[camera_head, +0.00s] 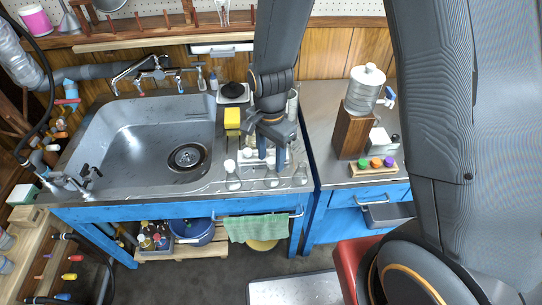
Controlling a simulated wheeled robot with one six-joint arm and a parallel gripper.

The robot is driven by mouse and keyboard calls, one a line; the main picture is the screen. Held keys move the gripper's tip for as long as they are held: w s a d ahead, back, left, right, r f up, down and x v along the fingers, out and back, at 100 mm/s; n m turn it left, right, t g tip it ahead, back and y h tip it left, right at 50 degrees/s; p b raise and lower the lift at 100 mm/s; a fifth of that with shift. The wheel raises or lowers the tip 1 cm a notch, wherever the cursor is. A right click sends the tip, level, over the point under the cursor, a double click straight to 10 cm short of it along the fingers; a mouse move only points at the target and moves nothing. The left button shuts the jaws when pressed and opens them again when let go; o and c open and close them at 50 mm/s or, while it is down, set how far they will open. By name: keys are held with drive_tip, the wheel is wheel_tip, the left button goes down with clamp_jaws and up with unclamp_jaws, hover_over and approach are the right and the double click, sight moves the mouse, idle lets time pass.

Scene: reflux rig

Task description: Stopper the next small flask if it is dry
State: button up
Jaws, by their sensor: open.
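Several small clear flasks stand in a row on the front ledge of the sink unit. The left flask (233,182) has a white stopper (229,165) at its top. The middle flask (271,180) stands just below my gripper in the picture, and its mouth is hard to make out. The right flask (300,177) shows no clear stopper. Pale small items (247,154) lie left of the fingers, partly hidden. Whether any flask is dry is too small to tell.
A water jug (365,88) on a wooden stand (350,132) and a wooden block with coloured knobs (374,170) stand on the right counter. A green towel (256,227) hangs in front.

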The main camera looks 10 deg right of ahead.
sight(271, 161)
drive_tip(key=shift+r+b, duration=0.55)
drive_tip(key=shift+r, duration=3.35)
